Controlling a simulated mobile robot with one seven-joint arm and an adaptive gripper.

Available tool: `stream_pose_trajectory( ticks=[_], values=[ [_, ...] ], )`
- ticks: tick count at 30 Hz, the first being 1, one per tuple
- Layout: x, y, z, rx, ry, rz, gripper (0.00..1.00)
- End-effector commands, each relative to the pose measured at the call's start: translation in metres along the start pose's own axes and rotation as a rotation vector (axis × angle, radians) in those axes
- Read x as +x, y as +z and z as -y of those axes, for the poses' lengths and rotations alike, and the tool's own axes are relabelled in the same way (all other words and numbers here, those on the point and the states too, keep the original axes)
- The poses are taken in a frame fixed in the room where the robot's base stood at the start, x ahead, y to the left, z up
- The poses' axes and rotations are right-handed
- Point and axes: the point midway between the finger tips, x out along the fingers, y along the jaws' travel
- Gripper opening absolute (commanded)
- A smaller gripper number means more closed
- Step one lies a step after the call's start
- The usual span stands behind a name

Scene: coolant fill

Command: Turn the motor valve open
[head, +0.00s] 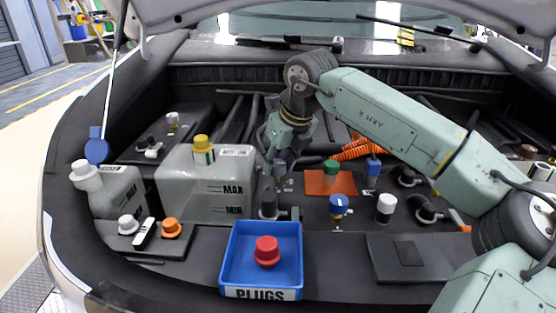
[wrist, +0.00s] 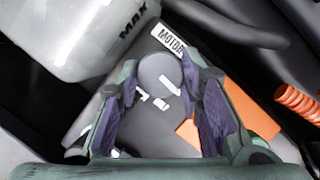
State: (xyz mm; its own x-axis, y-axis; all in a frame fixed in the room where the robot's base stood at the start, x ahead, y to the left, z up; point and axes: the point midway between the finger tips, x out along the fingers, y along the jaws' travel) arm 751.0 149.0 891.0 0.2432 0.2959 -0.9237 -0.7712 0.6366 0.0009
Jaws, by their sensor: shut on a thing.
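The motor valve (wrist: 157,70) has a round grey top and small white marks or parts beside it. It sits beside a white label reading "MOTO…" (wrist: 168,40) in the wrist view. My gripper (wrist: 160,82) reaches down with one finger on each side of the valve and is shut on it. In the head view my gripper (head: 279,172) points down just right of the large reservoir. The dark body of the valve (head: 268,206) shows below it. The fingers partly hide the valve's sides, and I cannot tell its turn angle.
The translucent reservoir (head: 205,185) with a yellow cap (head: 203,143) stands close on the left. An orange mat (head: 345,184) with a green-topped part lies right. A blue PLUGS tray (head: 231,262) holds a red plug (head: 267,251). A blue knob (head: 339,205) and white cap (head: 386,208) stand right.

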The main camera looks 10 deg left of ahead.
Motion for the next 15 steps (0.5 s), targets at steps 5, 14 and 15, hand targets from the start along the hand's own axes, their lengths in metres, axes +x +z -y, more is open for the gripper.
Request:
stream_pose_trajectory(
  ticks=[5,14,15],
  values=[
    [-0.0009,0.0006,0.0004,-0.067,0.028,0.0,0.06],
    [-0.0003,0.0003,0.0006,-0.111,0.045,0.0,0.06],
    [-0.0003,0.0003,0.0006,-0.112,0.046,0.0,0.06]
  ],
)
